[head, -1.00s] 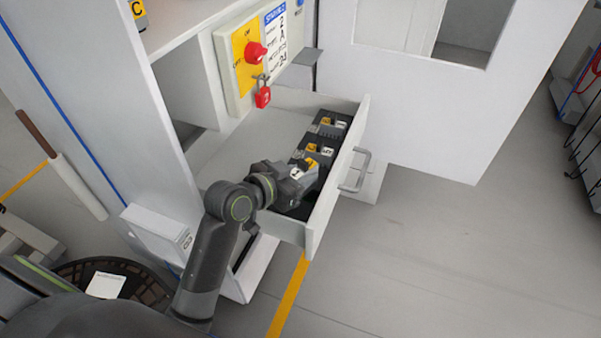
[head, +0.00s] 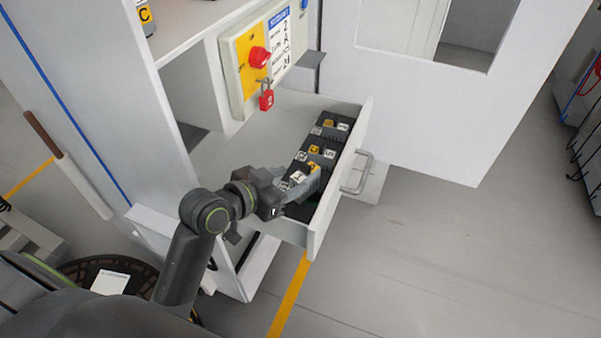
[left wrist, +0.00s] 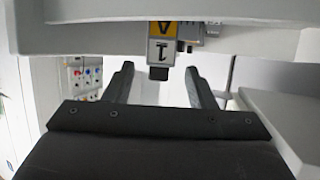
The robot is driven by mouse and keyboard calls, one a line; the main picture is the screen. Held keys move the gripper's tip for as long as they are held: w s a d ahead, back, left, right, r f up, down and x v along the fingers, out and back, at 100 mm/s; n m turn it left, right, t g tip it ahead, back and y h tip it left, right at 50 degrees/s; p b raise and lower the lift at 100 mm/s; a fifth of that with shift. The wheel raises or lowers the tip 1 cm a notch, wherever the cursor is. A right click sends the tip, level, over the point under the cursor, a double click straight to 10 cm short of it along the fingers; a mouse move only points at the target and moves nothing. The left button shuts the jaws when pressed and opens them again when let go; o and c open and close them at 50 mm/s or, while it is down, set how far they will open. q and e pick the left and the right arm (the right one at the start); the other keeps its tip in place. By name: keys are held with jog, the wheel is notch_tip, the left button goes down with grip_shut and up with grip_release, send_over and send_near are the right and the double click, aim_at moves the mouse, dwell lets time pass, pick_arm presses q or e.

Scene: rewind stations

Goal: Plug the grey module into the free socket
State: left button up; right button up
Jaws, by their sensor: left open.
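My left gripper (head: 284,192) is open at the near end of the open drawer (head: 325,215). Its spread fingers (left wrist: 158,70) also show in the left wrist view. A grey module (head: 311,184) with a yellow and a white label sits in the dark row of modules, just past the fingertips. In the left wrist view a labelled module (left wrist: 160,48) shows beyond the gap between the fingers, apart from both. Which socket is free, I cannot tell; the arm hides part of the row. My right gripper is not in view.
The drawer front has a handle (head: 357,172). Above the drawer is a yellow panel with a red switch (head: 260,58) and a red padlock (head: 266,100). A white cabinet side stands left of the arm.

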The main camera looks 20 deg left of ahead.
pick_arm(q)
jog(key=p+v, duration=0.1)
jog(key=v, duration=0.5)
jog(key=shift+s+a+r, duration=0.1)
jog(key=shift+s+r, duration=0.1)
jog(key=shift+s, duration=0.05)
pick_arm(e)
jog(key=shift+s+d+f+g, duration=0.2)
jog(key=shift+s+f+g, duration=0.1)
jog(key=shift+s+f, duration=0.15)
